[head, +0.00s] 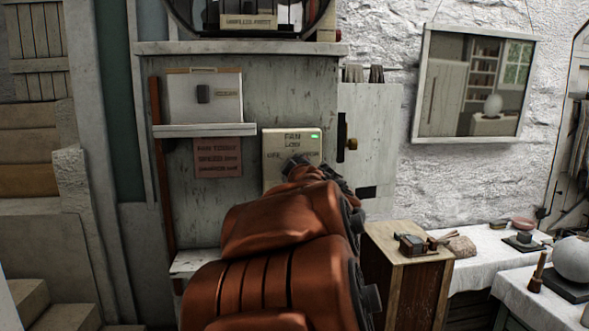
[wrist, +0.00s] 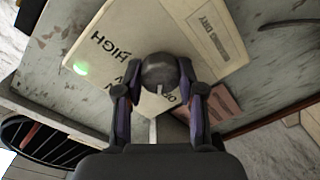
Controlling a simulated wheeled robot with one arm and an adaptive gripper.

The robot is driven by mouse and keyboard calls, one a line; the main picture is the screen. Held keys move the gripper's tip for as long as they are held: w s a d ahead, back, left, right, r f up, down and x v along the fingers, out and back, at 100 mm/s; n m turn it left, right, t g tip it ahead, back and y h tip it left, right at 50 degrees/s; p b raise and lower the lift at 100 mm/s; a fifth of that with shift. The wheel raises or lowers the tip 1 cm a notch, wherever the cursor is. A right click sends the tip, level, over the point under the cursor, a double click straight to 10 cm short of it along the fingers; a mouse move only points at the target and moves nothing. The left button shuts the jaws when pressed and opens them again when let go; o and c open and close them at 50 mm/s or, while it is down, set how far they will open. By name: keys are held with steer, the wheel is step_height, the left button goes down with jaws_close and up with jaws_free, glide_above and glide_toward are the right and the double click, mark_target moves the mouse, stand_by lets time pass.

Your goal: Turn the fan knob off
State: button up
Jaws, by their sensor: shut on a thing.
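The fan control plate (head: 291,147) is a cream panel on the grey wall board, with a lit green light (head: 315,135) near its top right. In the wrist view the plate (wrist: 150,40) fills the upper middle, with the word HIGH readable and the green light (wrist: 81,68) at its left. The dark round fan knob (wrist: 160,72) sits on the plate, with a pale mark on its face. My gripper (wrist: 160,88) is shut on the knob, one finger on each side. In the head view my gripper (head: 305,168) and arm cover the knob and the plate's lower part.
A small shelf (head: 205,130) with a white board juts out left of the plate. A reddish sign (head: 217,157) hangs below it. A wooden cabinet (head: 405,270) stands right of my arm, with small items on top. White-covered tables are further right.

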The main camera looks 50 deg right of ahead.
steer(key=shift+f+n, duration=0.1)
steer(key=shift+n, duration=1.5)
steer(key=o, duration=1.1)
steer(key=shift+o, duration=0.2)
steer(key=shift+s, duration=0.1)
steer(key=v, duration=0.7)
steer(key=shift+a, duration=0.15)
steer(key=shift+s, duration=0.1)
